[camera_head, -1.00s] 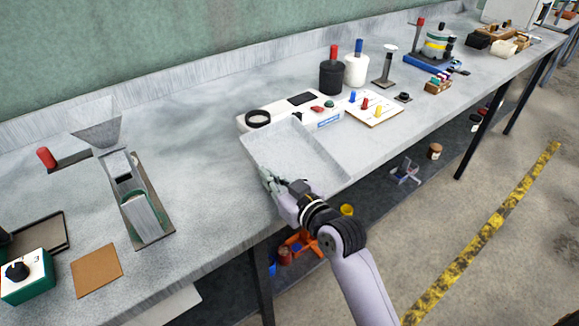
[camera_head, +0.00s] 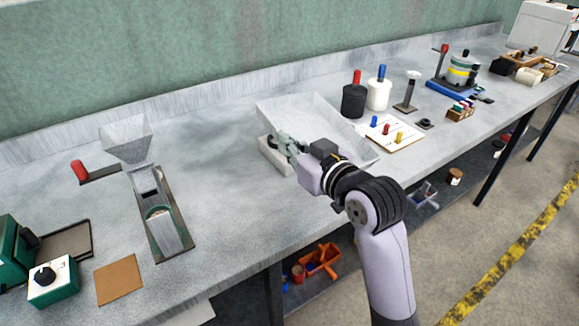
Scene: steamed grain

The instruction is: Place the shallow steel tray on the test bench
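The shallow steel tray (camera_head: 318,112) is a light grey, low-walled pan near the middle of the head view. It looks raised and tilted above the bench, covering much of a white device behind and below it. My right gripper (camera_head: 287,146) is at the tray's near left edge, and its fingers appear closed on that rim. The wrist and forearm hide the tray's near side and part of the fingers. The test bench (camera_head: 215,150) is the long grey worktop below. My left gripper is out of view.
The white device (camera_head: 271,157) shows only at its left end. A white card with coloured knobs (camera_head: 397,135), a black bottle (camera_head: 354,98) and a white bottle (camera_head: 378,93) stand right of the tray. A hopper device (camera_head: 160,215) stands left. Bare bench lies between it and the tray.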

